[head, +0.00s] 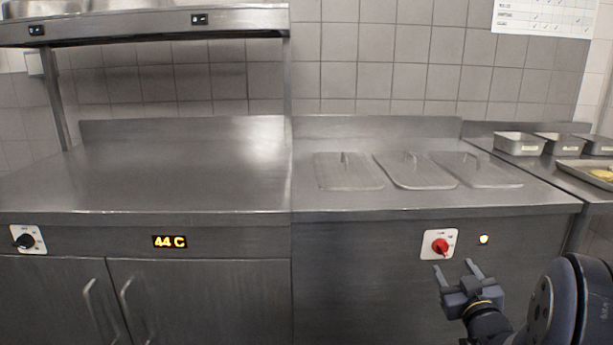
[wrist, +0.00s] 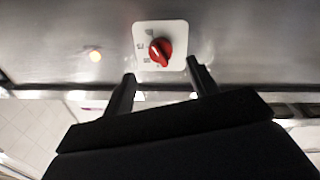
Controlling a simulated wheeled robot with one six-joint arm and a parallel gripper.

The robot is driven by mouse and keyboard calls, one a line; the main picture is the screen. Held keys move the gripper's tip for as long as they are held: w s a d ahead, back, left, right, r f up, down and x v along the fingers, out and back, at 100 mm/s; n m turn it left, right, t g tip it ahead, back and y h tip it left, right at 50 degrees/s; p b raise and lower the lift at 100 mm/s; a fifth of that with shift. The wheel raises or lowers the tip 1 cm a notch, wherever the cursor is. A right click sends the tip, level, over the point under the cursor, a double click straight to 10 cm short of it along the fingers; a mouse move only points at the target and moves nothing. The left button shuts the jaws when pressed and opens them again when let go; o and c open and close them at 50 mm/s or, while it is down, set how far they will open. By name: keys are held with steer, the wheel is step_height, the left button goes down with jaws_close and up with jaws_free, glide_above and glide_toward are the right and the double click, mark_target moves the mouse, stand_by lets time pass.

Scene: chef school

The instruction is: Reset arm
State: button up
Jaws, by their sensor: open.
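My gripper (head: 456,270) is at the lower right of the head view, in front of the right counter's front panel. Its two fingers are apart, with nothing between them. A red rotary knob (head: 440,246) on a white plate sits on that panel, just above the fingertips in the head view. In the wrist view my gripper (wrist: 160,84) has its fingers pointing toward the panel, and the red knob (wrist: 160,51) shows between and beyond the tips. The fingers appear clear of the knob, though the exact gap is hard to tell.
A lit indicator (head: 484,239) is right of the knob. The counter (head: 380,204) above has several lidded wells (head: 347,172). A left cabinet carries a black knob (head: 25,241) and a display (head: 169,242) reading 44 C. Metal pans (head: 519,144) stand at the right.

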mark_target(445, 252)
steer(key=w+b, duration=0.1)
steer(key=w, duration=0.5)
steer(key=shift+w, duration=0.1)
steer(key=shift+w+d+n+b, duration=0.1)
steer(key=shift+w+n+b, duration=0.15)
steer(key=shift+n+b, duration=0.1)
steer(key=n+b, duration=0.2)
steer(key=n, duration=0.4)
steer(key=shift+s+d+y+b, duration=0.1)
steer(key=shift+y+b, duration=0.2)
steer(key=shift+b, duration=0.1)
steer(key=n+b, duration=0.1)
steer(key=n, duration=0.2)
steer(key=n+b, duration=0.1)
steer(key=n, duration=0.2)
steer(key=shift+t+y, duration=0.3)
steer(key=n+b, duration=0.1)
steer(key=n, duration=0.4)
steer(key=shift+d+r+y, duration=0.1)
steer(key=shift+y, duration=0.3)
steer(key=n, duration=0.6)
steer(key=shift+r, duration=0.1)
steer(key=shift+n+y, duration=0.25)
steer(key=shift+y, duration=0.05)
